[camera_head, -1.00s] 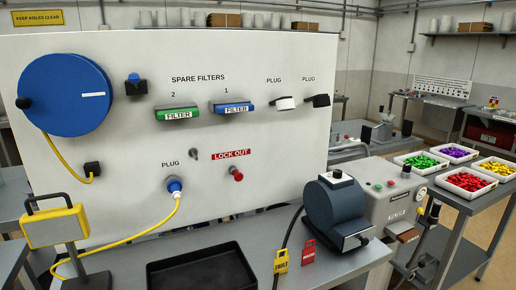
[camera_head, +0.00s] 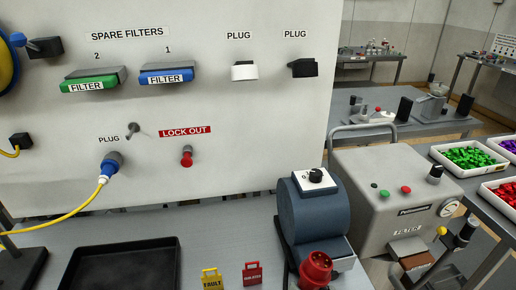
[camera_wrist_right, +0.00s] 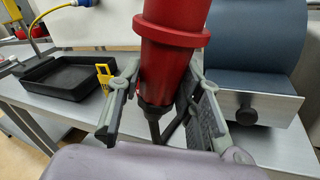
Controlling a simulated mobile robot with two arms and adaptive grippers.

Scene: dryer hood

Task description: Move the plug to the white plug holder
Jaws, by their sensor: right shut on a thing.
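A red plug (camera_head: 316,268) shows at the bottom of the head view, in front of the blue-grey dryer unit. In the right wrist view the red plug (camera_wrist_right: 172,45) stands large and upright between the fingers of my right gripper (camera_wrist_right: 162,88), which is shut on its lower part. A black cable runs down from the plug. The white plug holder (camera_head: 244,71) is on the upright panel under a PLUG label, up and left of the red plug and apart from it. My left gripper is not in view.
A black plug holder (camera_head: 303,68) is right of the white one. A blue plug (camera_head: 111,166) with a yellow cable sits in the panel. The dryer unit (camera_head: 318,215) stands near the red plug. A black tray (camera_head: 122,265) and yellow and red tags (camera_head: 252,273) are on the bench.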

